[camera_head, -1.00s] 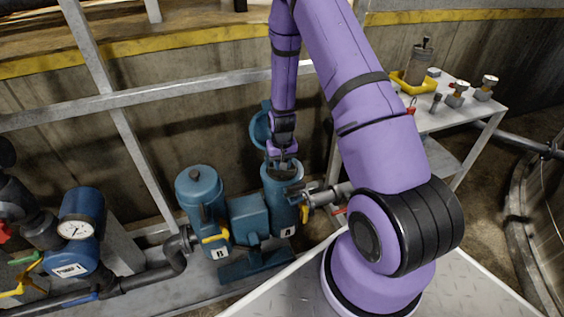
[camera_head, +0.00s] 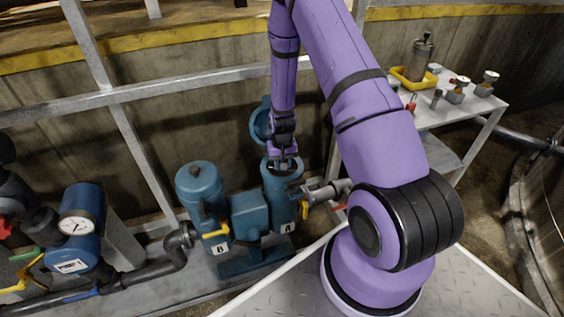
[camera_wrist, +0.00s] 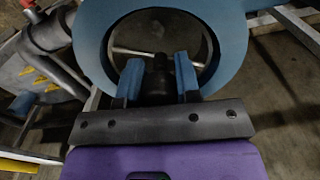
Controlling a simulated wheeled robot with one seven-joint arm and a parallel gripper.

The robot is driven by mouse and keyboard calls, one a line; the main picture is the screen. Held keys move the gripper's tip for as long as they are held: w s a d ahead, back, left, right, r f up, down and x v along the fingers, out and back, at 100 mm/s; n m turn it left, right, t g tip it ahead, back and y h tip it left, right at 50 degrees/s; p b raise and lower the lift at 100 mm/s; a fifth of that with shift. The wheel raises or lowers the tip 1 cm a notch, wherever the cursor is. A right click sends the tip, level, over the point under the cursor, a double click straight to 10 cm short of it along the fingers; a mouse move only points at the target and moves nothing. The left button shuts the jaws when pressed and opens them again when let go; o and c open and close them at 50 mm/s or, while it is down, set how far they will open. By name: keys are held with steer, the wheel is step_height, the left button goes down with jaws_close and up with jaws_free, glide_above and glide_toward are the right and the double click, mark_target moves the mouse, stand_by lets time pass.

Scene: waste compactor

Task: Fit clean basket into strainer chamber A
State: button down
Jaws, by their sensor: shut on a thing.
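Strainer chamber A (camera_head: 281,200) is the blue upright cylinder marked A, with its round lid (camera_head: 260,122) swung up behind it. My gripper (camera_head: 283,163) points down at its open mouth. In the wrist view my gripper (camera_wrist: 158,78) is shut on a dark knob (camera_wrist: 158,86) between its two fingers. The knob sits on a pale crossbar (camera_wrist: 130,52), seen within the chamber's blue rim (camera_wrist: 222,45). This seems to be the top of the basket. Its body is hidden in the chamber, and I cannot tell how deep it sits.
Closed chamber B (camera_head: 202,200) stands left of A, with a blue block between them. A valve pipe (camera_head: 325,193) sticks out right of A. A white table (camera_head: 455,118) at right holds a grey canister (camera_head: 418,60) in a yellow tray (camera_head: 398,72). A rail runs behind.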

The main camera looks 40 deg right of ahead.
steer(key=c, duration=0.7)
jaws_free()
steer(key=shift+c, duration=0.2)
step_height(320, 180, up, 11)
steer(key=shift+f, duration=0.1)
steer(key=s+a+r+n+t, duration=0.1)
steer(key=s+a+r, duration=0.1)
steer(key=r, duration=0.6)
steer(key=s+a+r+t, duration=0.1)
steer(key=s+a+r, duration=0.15)
steer(key=r, duration=0.65)
steer(key=s+a+r+n, duration=0.1)
steer(key=a+r, duration=0.2)
steer(key=r, duration=0.5)
steer(key=s+a+r+n+t, duration=0.1)
steer(key=s+a+r, duration=0.1)
steer(key=s+r, duration=0.5)
steer(key=s+a+r+n+t, duration=0.1)
steer(key=s+r, duration=0.6)
steer(key=s, duration=0.7)
steer(key=shift+a+r+n+t, duration=0.25)
steer(key=shift+a+t, duration=0.35)
steer(key=shift+a, duration=0.65)
